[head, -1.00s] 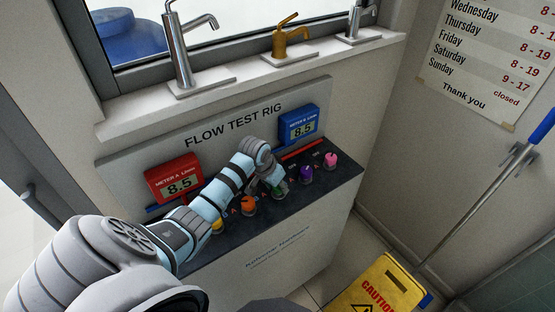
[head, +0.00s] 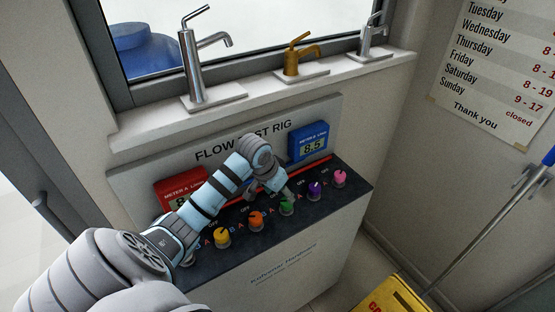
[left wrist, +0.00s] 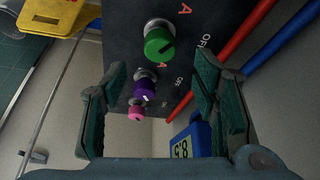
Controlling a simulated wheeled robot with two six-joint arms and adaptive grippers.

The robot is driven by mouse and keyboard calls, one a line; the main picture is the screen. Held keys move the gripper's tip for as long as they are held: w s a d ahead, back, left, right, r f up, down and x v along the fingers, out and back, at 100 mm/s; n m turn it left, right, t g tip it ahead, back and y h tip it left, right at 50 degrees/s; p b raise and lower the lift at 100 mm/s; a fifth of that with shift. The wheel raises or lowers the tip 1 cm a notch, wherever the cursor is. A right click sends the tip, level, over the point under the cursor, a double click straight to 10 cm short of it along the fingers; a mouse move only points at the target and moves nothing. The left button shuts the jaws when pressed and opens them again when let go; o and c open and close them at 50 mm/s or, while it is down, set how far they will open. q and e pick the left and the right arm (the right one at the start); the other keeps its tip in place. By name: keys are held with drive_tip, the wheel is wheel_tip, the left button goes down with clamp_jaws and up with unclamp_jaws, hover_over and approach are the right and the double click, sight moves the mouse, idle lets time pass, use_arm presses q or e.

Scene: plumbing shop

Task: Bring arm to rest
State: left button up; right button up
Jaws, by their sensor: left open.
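My left arm (head: 215,195) reaches in from the left over the flow test rig (head: 290,255), bent at the wrist. My left gripper (head: 283,192) is open and empty, just behind and above the green knob (head: 287,209). In the left wrist view its two fingers stand wide apart, with the green knob (left wrist: 159,43) beyond and between the tips, apparently untouched. The purple knob (left wrist: 144,90) and the pink knob (left wrist: 136,112) also show there. My right gripper is not in view.
Yellow (head: 222,237) and orange (head: 256,221) knobs are on the rig's dark top. My arm partly hides the red meter (head: 180,188); the blue meter (head: 309,142) reads 8.5. Taps stand on the sill (head: 260,97). A yellow caution sign (head: 398,298) is at lower right.

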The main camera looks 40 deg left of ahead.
use_arm(q)
drive_tip(key=v, duration=0.4)
drive_tip(key=shift+s+r, duration=0.15)
drive_tip(key=shift+r, duration=0.2)
